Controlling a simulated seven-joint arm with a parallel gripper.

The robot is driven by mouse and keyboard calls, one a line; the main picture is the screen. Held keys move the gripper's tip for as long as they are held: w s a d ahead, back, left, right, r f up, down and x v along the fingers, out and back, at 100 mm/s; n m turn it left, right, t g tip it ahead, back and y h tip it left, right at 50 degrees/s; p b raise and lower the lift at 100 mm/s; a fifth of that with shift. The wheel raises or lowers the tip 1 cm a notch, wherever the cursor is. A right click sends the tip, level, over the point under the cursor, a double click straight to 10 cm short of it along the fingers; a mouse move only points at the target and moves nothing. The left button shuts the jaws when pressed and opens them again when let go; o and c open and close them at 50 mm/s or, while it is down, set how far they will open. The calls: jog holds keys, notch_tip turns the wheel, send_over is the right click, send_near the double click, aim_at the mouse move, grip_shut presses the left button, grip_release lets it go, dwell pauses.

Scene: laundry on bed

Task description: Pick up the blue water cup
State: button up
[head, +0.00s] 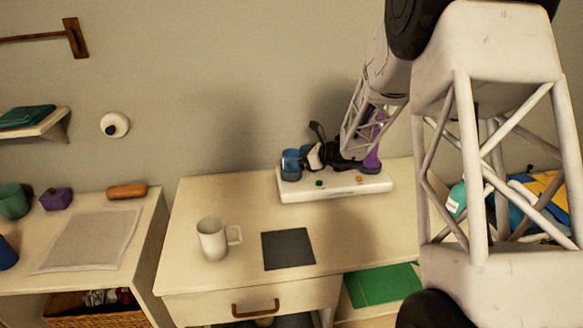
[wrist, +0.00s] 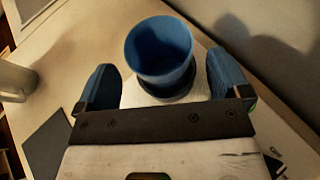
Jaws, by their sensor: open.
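The blue cup (head: 291,166) stands upright on a white raised board (head: 312,195) at the back of the desk in the head view. In the wrist view the empty-looking blue cup (wrist: 160,50) has its open rim showing and a dark round base beneath it. My gripper (head: 308,157) is beside the cup, on its right in the head view. In the wrist view my gripper (wrist: 161,72) is open, with one blue finger on each side of the cup's lower part and gaps showing on both sides. Nothing is held.
A purple object (head: 373,152) stands on the board's right part, beside my arm. A white mug (head: 212,240) and a dark square mat (head: 288,249) are on the desk in front. Another blue cup (head: 6,254) is at the left edge. The wall is close behind.

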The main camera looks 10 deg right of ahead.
jog(key=shift+x, duration=1.6)
jog(key=shift+c, duration=0.2)
jog(key=c, duration=1)
